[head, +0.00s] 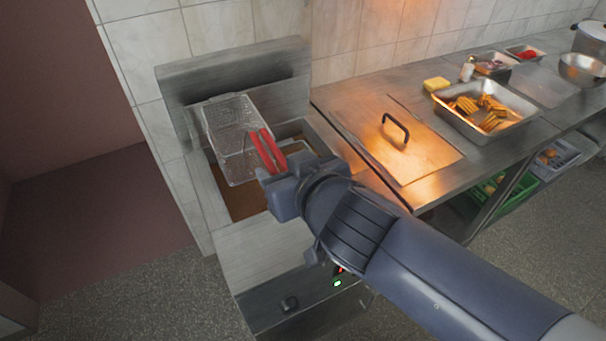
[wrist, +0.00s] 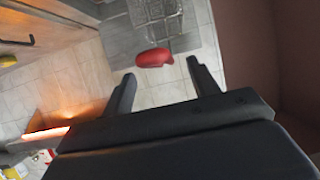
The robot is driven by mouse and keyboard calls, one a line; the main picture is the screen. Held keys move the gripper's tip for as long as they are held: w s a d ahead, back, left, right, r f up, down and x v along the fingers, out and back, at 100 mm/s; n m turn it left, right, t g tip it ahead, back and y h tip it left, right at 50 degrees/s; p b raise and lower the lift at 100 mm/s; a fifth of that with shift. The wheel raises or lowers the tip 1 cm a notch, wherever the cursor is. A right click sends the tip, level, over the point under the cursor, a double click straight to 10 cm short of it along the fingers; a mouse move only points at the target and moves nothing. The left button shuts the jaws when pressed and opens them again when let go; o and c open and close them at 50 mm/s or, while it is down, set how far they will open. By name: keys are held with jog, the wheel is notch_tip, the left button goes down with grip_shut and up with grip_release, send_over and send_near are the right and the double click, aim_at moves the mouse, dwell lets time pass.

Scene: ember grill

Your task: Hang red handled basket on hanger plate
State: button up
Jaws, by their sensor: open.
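The wire mesh basket (head: 232,122) is at the fryer, against its back and over the dark well. Its red handle (head: 268,150) points toward my gripper. The steel plate standing at the back of the fryer (head: 235,72) looks like the hanger plate; how the basket meets it is unclear. My gripper (head: 275,180) is open and empty, close to the handle's near end. In the wrist view the red handle (wrist: 153,58) appears just beyond the gap between my open fingers (wrist: 160,74), with the grey mesh (wrist: 155,14) behind it. Contact with the handle is not visible.
The fryer well (head: 240,200) holds brown oil. Right of it is a steel counter with a black-handled lid (head: 410,145), a tray of fries (head: 485,112) and a yellow block (head: 436,84). A tiled wall (head: 210,30) stands behind. The floor on the left is open.

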jog(key=v, duration=0.7)
jog(key=shift+s+d+r, duration=0.15)
jog(key=shift+s+d, duration=0.05)
jog(key=shift+s, duration=0.05)
jog(key=shift+w, duration=0.1)
jog(key=b+x, duration=0.1)
jog(key=x, duration=0.9)
jog(key=shift+w+a, duration=0.2)
jog(key=shift+a, duration=0.05)
dwell(0.4)
jog(key=p+v, duration=0.1)
jog(key=v, duration=1)
jog(key=f+b+x, duration=0.1)
jog(key=x, duration=1)
jog(key=s+r+p, duration=0.4)
jog(key=r+p, duration=0.1)
jog(key=shift+s+n+g+y, duration=0.15)
jog(key=shift+n+g+y, duration=0.15)
jog(key=shift+y, duration=0.1)
